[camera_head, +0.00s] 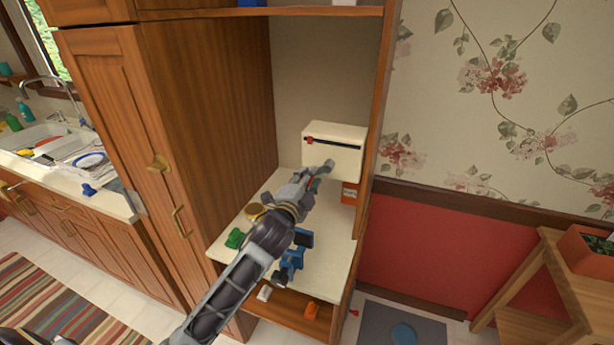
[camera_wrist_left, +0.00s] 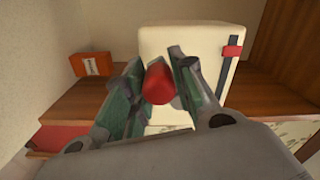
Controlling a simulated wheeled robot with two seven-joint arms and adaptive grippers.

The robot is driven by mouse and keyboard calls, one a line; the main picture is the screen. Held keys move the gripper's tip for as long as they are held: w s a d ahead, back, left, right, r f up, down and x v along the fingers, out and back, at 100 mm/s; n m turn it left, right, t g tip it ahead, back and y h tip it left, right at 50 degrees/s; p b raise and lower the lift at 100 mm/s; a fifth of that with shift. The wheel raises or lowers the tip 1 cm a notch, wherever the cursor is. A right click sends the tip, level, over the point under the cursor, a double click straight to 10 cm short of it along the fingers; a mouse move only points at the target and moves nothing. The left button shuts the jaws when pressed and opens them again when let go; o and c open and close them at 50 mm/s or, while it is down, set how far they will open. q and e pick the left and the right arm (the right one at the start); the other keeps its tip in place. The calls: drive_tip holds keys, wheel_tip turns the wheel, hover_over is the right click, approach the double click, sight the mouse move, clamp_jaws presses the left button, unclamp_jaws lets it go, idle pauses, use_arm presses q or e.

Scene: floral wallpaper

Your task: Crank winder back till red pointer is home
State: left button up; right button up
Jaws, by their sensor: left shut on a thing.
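The winder is a cream box (camera_head: 333,163) on the shelf of the wooden cabinet; it also shows in the left wrist view (camera_wrist_left: 190,45). A dark slot runs along its front near the top. The red pointer (camera_head: 309,141) is near the slot's left end; it also shows in the left wrist view (camera_wrist_left: 232,52). My left gripper (camera_head: 322,172) is in front of the box, shut on a red crank knob (camera_wrist_left: 157,82), which sits between both fingers. The crank's arm is hidden behind the fingers. My right gripper is not in view.
A green object (camera_head: 235,238), a round brown-topped item (camera_head: 255,211) and blue items (camera_head: 289,265) lie around my left arm on the pale shelf top (camera_head: 330,270). Cabinet walls close in both sides.

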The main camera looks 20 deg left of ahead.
use_arm(q)
drive_tip(key=n, duration=0.2)
drive_tip(key=d+f+n, duration=0.2)
drive_tip(key=n, duration=0.1)
drive_tip(key=shift+n, duration=0.3)
drive_tip(key=shift+s+d+f+n+p, duration=0.2)
drive_tip(key=shift+d+n, duration=0.25)
drive_tip(key=shift+n, duration=0.6)
drive_tip(key=shift+w+d+f+n+p, duration=0.15)
drive_tip(key=shift+d+n+p, duration=0.2)
drive_tip(key=shift+n, duration=0.75)
drive_tip(key=shift+s+d+f+n+p, duration=0.15)
drive_tip(key=shift+d+n, duration=0.35)
drive_tip(key=shift+n, duration=0.55)
drive_tip(key=shift+w, duration=0.1)
drive_tip(key=o, duration=1)
drive_tip(key=shift+r, duration=0.15)
drive_tip(key=shift+s, duration=0.2)
drive_tip(key=shift+s+a, duration=0.15)
drive_tip(key=shift+s, duration=5.65)
